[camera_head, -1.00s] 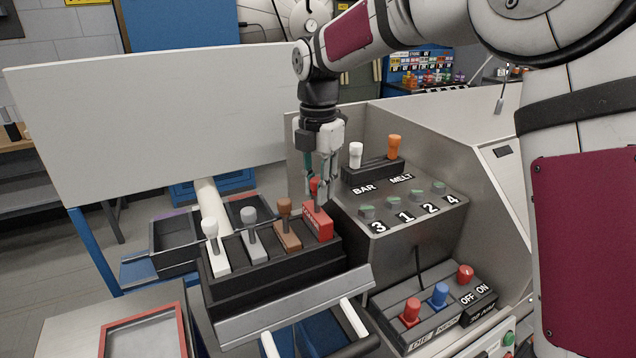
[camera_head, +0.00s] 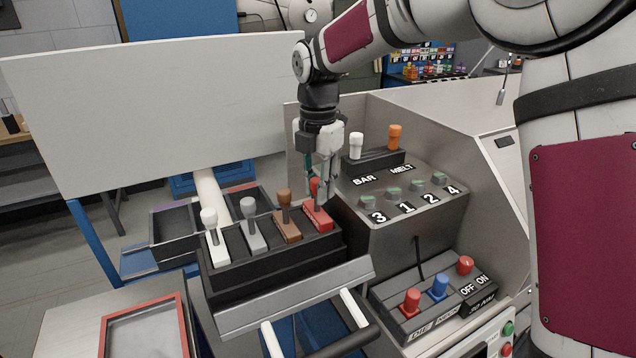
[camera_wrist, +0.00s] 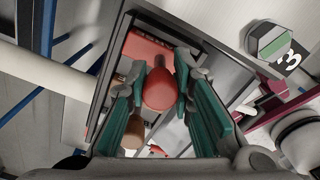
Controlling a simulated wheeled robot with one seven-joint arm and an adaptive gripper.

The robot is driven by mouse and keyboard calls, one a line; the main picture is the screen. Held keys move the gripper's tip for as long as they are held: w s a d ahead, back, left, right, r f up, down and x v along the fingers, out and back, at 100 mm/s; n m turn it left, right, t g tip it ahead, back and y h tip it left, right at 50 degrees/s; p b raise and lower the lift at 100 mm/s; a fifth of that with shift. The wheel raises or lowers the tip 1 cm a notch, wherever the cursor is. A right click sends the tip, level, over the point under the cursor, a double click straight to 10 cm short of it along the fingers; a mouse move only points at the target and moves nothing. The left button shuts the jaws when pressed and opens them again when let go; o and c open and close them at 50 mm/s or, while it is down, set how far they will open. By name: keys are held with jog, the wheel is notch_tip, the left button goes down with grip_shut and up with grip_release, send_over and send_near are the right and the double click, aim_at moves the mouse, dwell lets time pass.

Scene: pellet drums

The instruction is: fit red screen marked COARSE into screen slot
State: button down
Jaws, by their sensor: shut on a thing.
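A red block with a red knob (camera_head: 318,213) sits in the rightmost place of a black rack (camera_head: 275,274); its lettering is too small to read now. My gripper (camera_head: 319,190) points down over it and is shut on the red knob, one finger on each side. In the wrist view the round red knob (camera_wrist: 159,90) lies between the green finger pads, with the red block's top (camera_wrist: 145,55) behind it. How deep the block sits in its place is partly hidden by the fingers.
White (camera_head: 217,250), grey (camera_head: 254,240) and brown (camera_head: 287,230) blocks with knobs fill the rack's other places. A console (camera_head: 400,215) with numbered knobs stands close on the right. A switch box (camera_head: 440,303) lies below it. A red-framed tray (camera_head: 181,318) is at lower left.

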jog(key=shift+f, duration=0.2)
jog(key=c, duration=1.3)
grip_release()
notch_tip(320, 180, up, 12)
jog(key=shift+f, duration=0.1)
